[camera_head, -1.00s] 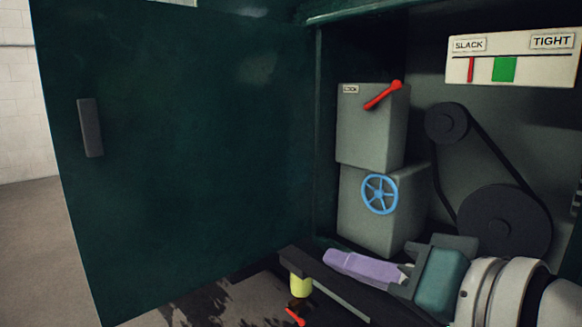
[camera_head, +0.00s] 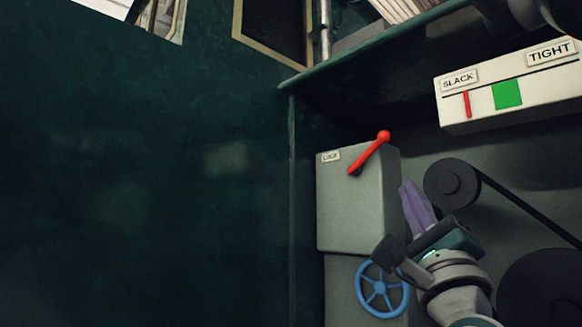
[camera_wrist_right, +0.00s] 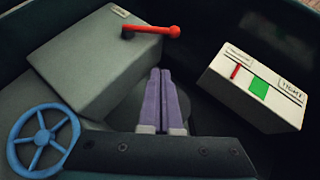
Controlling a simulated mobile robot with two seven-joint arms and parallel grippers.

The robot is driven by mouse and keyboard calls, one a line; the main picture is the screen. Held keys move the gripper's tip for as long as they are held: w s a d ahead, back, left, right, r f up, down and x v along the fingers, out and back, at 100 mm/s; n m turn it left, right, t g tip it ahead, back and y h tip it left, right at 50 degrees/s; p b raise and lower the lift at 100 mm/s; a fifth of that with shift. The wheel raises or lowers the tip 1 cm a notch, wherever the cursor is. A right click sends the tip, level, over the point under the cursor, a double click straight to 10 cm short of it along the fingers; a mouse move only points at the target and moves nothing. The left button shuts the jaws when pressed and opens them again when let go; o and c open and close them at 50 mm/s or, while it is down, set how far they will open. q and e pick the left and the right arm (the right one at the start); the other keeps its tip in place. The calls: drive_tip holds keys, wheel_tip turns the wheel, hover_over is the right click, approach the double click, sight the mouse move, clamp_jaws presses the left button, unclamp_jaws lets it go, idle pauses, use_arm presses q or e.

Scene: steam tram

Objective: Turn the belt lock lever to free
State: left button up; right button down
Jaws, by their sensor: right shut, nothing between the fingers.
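The red lock lever (camera_head: 370,152) is on the upper grey box (camera_head: 350,210) marked with a small label (camera_head: 331,156). It slants up to the right and ends in a round knob. It also shows in the right wrist view (camera_wrist_right: 150,31), above my fingertips. My right gripper (camera_head: 411,188) has purple fingers, shut with nothing between them. It points upward, below and right of the lever, apart from it. The fingers also show in the right wrist view (camera_wrist_right: 160,75). My left gripper is not in view.
A blue handwheel (camera_head: 382,289) sits below the lock box. A black belt with pulleys (camera_head: 452,185) is at the right. A gauge (camera_head: 507,92) reads SLACK and TIGHT, its red mark near SLACK, left of a green block. A dark green panel (camera_head: 140,190) fills the left.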

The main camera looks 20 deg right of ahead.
sight(380, 143)
drive_tip(key=shift+w+a+r+p, duration=0.1)
drive_tip(key=shift+w+r+p, duration=0.25)
drive_tip(key=shift+w+r, duration=0.6)
drive_tip(key=shift+w+d+r+p, duration=0.1)
drive_tip(key=shift+w+r+p, duration=0.2)
drive_tip(key=shift+w+r, duration=0.6)
drive_tip(key=shift+w+a+r+p, duration=0.1)
drive_tip(key=shift+w+r+p, duration=0.4)
drive_tip(key=shift+r, duration=0.75)
drive_tip(key=shift+w, duration=0.1)
drive_tip(key=shift+w+a+r, duration=0.1)
drive_tip(key=shift+w+r, duration=0.05)
drive_tip(key=shift+r, duration=0.5)
drive_tip(key=shift+w+r, duration=0.1)
drive_tip(key=shift+r, duration=0.55)
drive_tip(key=shift+f, duration=0.1)
